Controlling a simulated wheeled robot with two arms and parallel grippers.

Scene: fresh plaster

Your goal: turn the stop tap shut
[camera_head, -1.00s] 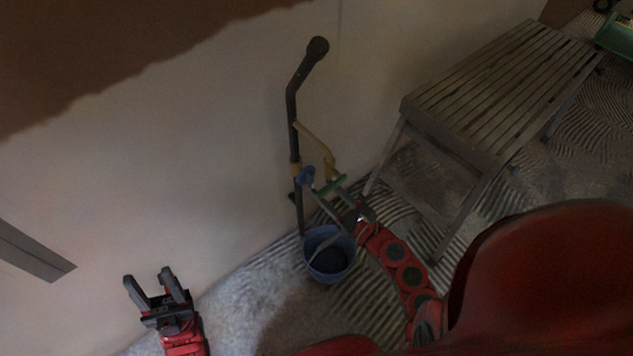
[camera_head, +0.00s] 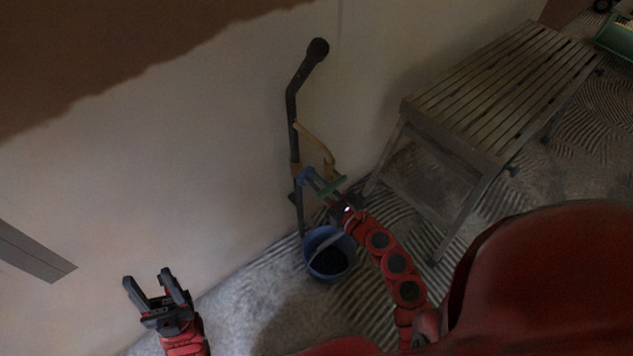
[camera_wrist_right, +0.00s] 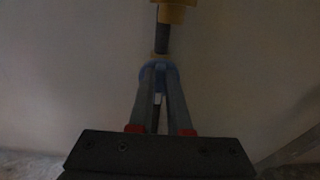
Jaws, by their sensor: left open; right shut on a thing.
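The stop tap's blue handle (camera_head: 303,174) sits low on the dark upright pipe (camera_head: 292,120) at the wall, just below a brass-coloured fitting. My right gripper (camera_head: 314,181) reaches it from the lower right, and its fingers are shut on the handle. In the right wrist view the blue handle (camera_wrist_right: 158,72) shows between and behind the two grey fingertips (camera_wrist_right: 159,88). The fingers hide part of it, and I cannot tell how far the tap is turned. My left gripper (camera_head: 158,287) is open and empty at the lower left, away from the tap.
A blue bucket (camera_head: 312,240) stands on the floor under the tap, close below my right gripper. A tan branch pipe (camera_head: 315,140) sticks out above the handle. A slatted wooden step stool (camera_head: 500,85) stands to the right. The floor has combed ridges.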

